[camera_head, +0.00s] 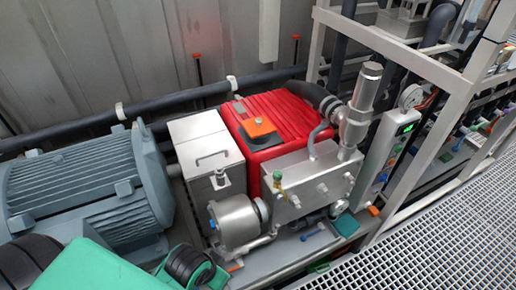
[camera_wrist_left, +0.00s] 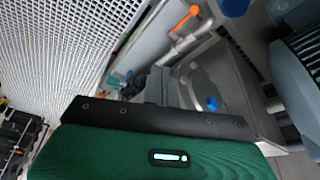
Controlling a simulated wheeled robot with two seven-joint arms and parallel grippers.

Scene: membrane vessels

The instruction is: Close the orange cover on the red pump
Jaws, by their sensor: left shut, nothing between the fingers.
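The red pump (camera_head: 288,113) has a ribbed red housing and stands in the middle of the head view. The small orange cover (camera_head: 258,127) is on top of it, near its left side, beside a dark flat piece. I cannot tell the cover's exact angle. My left gripper shows in the wrist view as a green body with a black front edge (camera_wrist_left: 155,112); it is shut and empty, and its fingertips are not clearly visible. In the head view my green left arm is at the lower left, apart from the pump. My right gripper is not in view.
A grey-blue motor (camera_head: 85,190) and a metal box with a handle (camera_head: 207,158) stand left of the pump. A metal block with a green-handled valve (camera_head: 310,180) is in front. Dark pipes run behind. A metal frame (camera_head: 440,70) and a grating (camera_head: 440,240) lie right.

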